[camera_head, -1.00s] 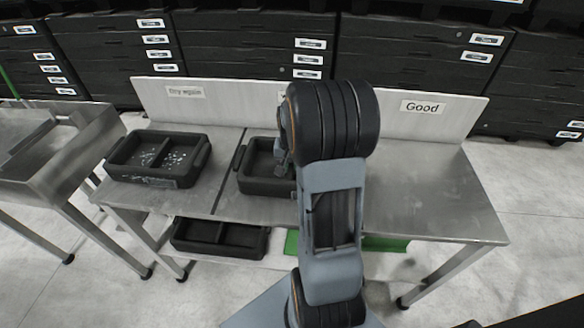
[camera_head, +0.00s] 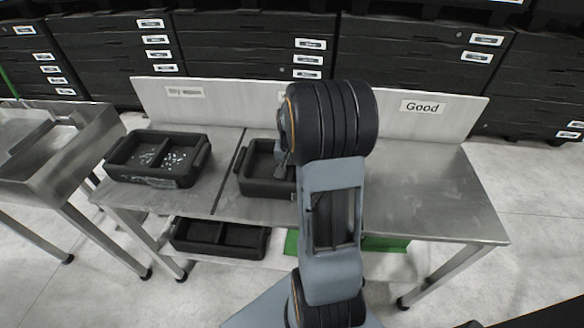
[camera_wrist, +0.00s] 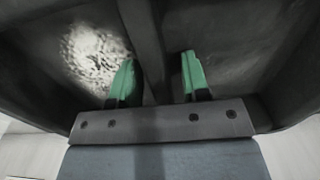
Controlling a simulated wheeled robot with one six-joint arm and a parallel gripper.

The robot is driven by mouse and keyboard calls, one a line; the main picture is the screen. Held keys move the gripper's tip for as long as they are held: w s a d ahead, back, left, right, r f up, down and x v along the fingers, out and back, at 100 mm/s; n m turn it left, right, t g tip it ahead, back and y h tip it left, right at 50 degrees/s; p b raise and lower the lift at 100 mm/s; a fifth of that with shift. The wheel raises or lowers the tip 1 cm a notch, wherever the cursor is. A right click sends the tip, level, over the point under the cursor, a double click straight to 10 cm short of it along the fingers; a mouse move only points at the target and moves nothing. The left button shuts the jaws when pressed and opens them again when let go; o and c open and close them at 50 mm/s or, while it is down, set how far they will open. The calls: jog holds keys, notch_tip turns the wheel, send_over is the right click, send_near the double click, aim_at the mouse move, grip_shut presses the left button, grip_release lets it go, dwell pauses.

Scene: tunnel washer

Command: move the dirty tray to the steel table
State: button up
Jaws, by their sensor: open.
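In the wrist view my gripper (camera_wrist: 159,58) has its two green fingertips apart. They lie on either side of the divider of a dark tray (camera_wrist: 225,35), with nothing visibly clamped between them. A pale speckled patch (camera_wrist: 92,52) marks the tray to the left of the divider. In the head view my arm reaches over the middle black tray (camera_head: 266,187), hiding its right part and most of my gripper. Another black divided tray (camera_head: 152,181) with white specks lies at the left of the steel table (camera_head: 430,195).
The table's back panel (camera_head: 230,105) carries several labels, one reading "Good" on the right. Another black tray (camera_head: 218,247) and a green item (camera_head: 385,243) lie on the shelf below. A metal basin table (camera_head: 75,160) stands left. The table's right part is bare.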

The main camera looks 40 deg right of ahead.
notch_tip(320, 180, up, 12)
jog(key=f+p, duration=0.1)
jog(key=s+a+n+t, duration=0.1)
jog(key=s+a+n, duration=0.3)
jog(key=a, duration=0.5)
jog(key=s+a+n+t, duration=0.2)
jog(key=s+a+n, duration=0.2)
jog(key=a, duration=0.6)
jog(key=shift+s+r+n, duration=0.35)
jog(key=shift+s+n, duration=0.05)
jog(key=shift+s, duration=0.75)
